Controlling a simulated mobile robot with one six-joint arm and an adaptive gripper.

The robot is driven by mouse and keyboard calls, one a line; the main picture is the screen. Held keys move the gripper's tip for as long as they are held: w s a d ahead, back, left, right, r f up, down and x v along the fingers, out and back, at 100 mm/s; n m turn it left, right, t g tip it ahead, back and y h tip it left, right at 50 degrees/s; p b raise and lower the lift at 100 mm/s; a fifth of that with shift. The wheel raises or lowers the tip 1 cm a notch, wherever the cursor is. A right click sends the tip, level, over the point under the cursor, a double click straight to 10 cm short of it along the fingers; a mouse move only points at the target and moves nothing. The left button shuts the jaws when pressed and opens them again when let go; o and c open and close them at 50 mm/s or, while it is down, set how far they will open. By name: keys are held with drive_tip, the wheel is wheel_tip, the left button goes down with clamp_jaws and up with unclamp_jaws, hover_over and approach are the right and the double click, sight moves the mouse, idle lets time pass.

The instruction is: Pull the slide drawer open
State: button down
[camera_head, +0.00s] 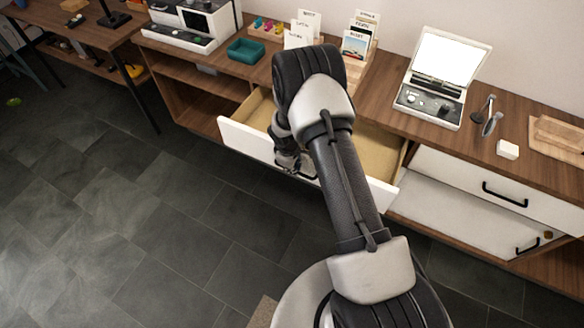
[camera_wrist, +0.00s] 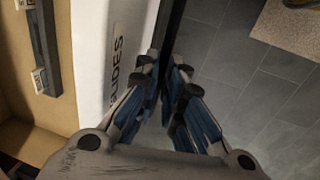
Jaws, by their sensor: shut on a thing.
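The slide drawer has a white front (camera_head: 240,138) and stands well out from the wooden cabinet, its tan inside (camera_head: 376,148) showing on both sides of my arm. In the wrist view its white front (camera_wrist: 96,60) carries partly hidden lettering that reads "LIDES". The drawer's dark handle (camera_wrist: 173,25) runs along the outside of that front. My gripper (camera_wrist: 167,78) is shut on the handle, with one finger on each side of it. In the head view my gripper (camera_head: 290,160) is at the drawer front, partly hidden by my arm.
Inside the drawer is a dark strip with small white pieces (camera_wrist: 42,45). A lower white drawer with a black handle (camera_head: 505,194) is shut at right. A light box (camera_head: 440,85), a teal tray (camera_head: 246,50) and card holders stand on the cabinet top. The tiled floor in front is clear.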

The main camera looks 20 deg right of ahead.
drive_tip(key=shift+s+a, duration=0.2)
drive_tip(key=shift+s, duration=0.05)
drive_tip(key=c, duration=1.7)
unclamp_jaws()
drive_tip(key=shift+r, duration=0.15)
drive_tip(key=r, duration=0.3)
drive_tip(key=s+a+r, duration=0.1)
drive_tip(key=r, duration=0.7)
drive_tip(key=shift+s+a+r, duration=0.25)
drive_tip(key=shift+a, duration=0.05)
drive_tip(key=shift+r, duration=0.1)
